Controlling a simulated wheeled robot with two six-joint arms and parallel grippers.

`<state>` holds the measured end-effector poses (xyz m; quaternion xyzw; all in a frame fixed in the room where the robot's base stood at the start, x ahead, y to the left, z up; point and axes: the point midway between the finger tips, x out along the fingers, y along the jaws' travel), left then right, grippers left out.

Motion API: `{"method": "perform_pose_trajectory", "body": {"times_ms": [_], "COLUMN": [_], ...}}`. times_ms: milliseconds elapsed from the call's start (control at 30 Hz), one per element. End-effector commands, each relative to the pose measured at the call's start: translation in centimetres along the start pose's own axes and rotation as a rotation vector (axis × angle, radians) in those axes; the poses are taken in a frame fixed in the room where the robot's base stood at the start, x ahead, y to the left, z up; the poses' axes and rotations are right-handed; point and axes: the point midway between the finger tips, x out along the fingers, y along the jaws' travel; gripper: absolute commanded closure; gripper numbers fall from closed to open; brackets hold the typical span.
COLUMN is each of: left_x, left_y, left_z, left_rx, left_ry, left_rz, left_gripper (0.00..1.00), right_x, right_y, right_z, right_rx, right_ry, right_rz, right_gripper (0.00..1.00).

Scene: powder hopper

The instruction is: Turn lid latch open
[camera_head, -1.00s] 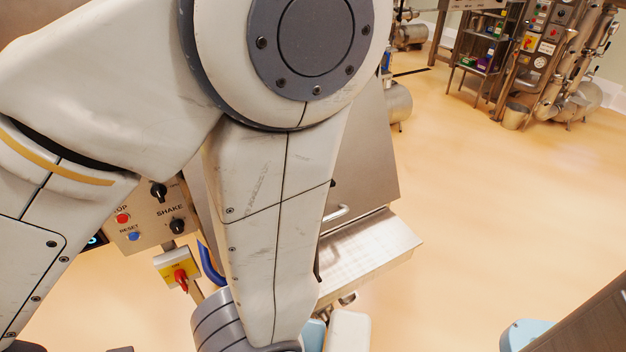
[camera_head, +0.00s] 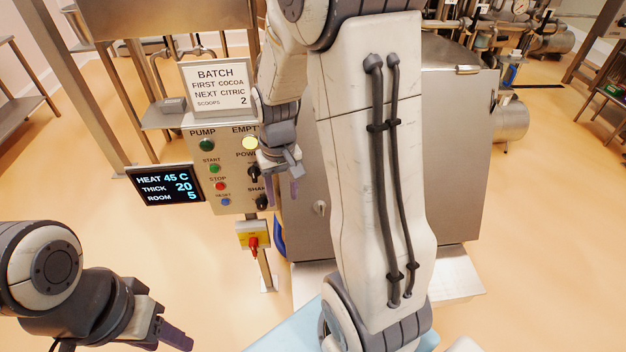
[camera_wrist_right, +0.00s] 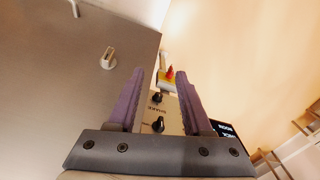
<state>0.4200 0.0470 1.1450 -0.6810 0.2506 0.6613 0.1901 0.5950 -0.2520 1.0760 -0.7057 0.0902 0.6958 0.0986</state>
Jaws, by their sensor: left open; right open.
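The steel hopper cabinet (camera_head: 460,150) stands behind my right arm, which hides much of its front. A small latch-like handle (camera_head: 319,207) sits on its front, left of my arm. A similar pale handle (camera_wrist_right: 108,57) shows on the steel face in the right wrist view, left of the fingers. A small metal catch (camera_head: 467,69) is on the cabinet's top edge. I cannot tell which is the lid latch. My right gripper (camera_head: 285,180) is open and empty, in front of the control panel's right edge, apart from both. My left gripper (camera_head: 172,335) is open and empty at the lower left.
The control panel (camera_head: 222,165) has buttons and black knobs, with a batch sign (camera_head: 215,88) above and a display (camera_head: 168,186) to the left. A red switch on a yellow plate (camera_head: 253,240) is below. A steel ledge (camera_head: 455,280) juts at the cabinet's foot. Open floor lies right.

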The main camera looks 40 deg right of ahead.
Motion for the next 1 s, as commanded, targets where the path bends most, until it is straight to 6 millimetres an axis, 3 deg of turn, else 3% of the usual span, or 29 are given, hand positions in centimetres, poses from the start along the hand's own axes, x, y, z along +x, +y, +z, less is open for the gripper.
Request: {"method": "perform_pose_trajectory", "body": {"times_ms": [33,100,200,300,467,800,1000], "left_x": [-1.6,-2.3,-2.9,-3.1,-3.4,-4.6,-5.0], "left_y": [0.1,0.2,0.2,0.2,0.2,0.3,0.4], "left_z": [-0.1,-0.1,-0.1,-0.1,-0.2,-0.2,-0.3], "left_rx": [0.000,-0.001,-0.001,-0.001,-0.001,0.000,0.001], "left_ry": [0.000,0.000,0.000,-0.001,-0.001,0.000,0.000], "left_rz": [0.000,0.000,0.000,0.000,0.000,0.000,0.000], "left_gripper": [0.50,0.50,0.50,0.50,0.50,0.50,0.50], "right_x": [-0.6,-0.2,0.2,0.7,2.3,8.4,10.5], "right_y": [2.8,5.7,8.7,10.1,10.6,10.6,10.6], "right_z": [-0.8,-1.6,-2.0,-2.0,-2.0,-1.9,-1.9], "right_rx": [0.082,0.161,0.237,0.274,0.284,0.282,0.282], "right_ry": [-0.008,-0.010,-0.011,-0.013,-0.016,-0.017,-0.013], "right_rz": [0.004,0.009,0.013,0.015,0.015,0.015,0.015], "right_gripper": [0.50,0.50,0.50,0.50,0.50,0.50,0.50]}}
